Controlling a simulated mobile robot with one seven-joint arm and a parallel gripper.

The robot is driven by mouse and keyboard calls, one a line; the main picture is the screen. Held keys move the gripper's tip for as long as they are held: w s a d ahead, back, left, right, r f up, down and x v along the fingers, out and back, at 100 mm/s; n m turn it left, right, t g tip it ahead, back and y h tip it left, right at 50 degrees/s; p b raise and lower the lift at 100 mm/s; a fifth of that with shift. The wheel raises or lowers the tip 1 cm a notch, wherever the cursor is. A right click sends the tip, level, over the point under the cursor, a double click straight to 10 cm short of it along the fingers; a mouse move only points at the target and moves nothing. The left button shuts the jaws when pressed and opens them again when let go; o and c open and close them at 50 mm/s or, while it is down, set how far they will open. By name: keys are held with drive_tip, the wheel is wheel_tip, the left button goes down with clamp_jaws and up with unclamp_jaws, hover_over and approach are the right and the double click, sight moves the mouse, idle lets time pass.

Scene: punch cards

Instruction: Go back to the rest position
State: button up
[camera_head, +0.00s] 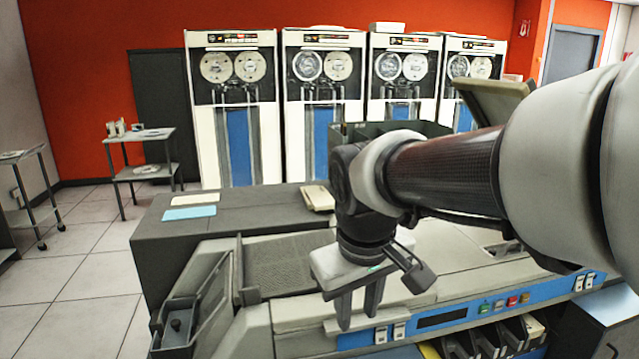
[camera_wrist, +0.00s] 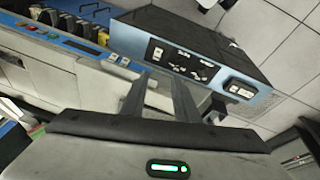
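My gripper (camera_head: 358,310) hangs with its fingers downward in front of the grey and blue card machine (camera_head: 295,315). The two fingers are apart with nothing between them, so it is open and empty. In the wrist view the fingers of my gripper (camera_wrist: 160,85) also stand apart, with a green light on the gripper body below. My arm reaches in from the right in the head view and hides part of the machine.
A dark counter (camera_head: 165,235) holds a blue card (camera_head: 190,212) and a cream card (camera_head: 187,200). Tape cabinets (camera_head: 205,150) stand behind. A small cart (camera_head: 157,170) and open floor (camera_head: 85,285) are at left. Machine buttons (camera_head: 512,301) are at lower right.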

drive_tip(key=s+d+m+t, duration=0.2)
drive_tip(key=s+d+m, duration=0.3)
drive_tip(key=s+d, duration=0.4)
wheel_tip(320, 180, up, 14)
drive_tip(key=s+p, duration=0.1)
drive_tip(key=p, duration=1.3)
drive_tip(key=shift+s+a+r, duration=0.15)
drive_tip(key=shift+a, duration=0.15)
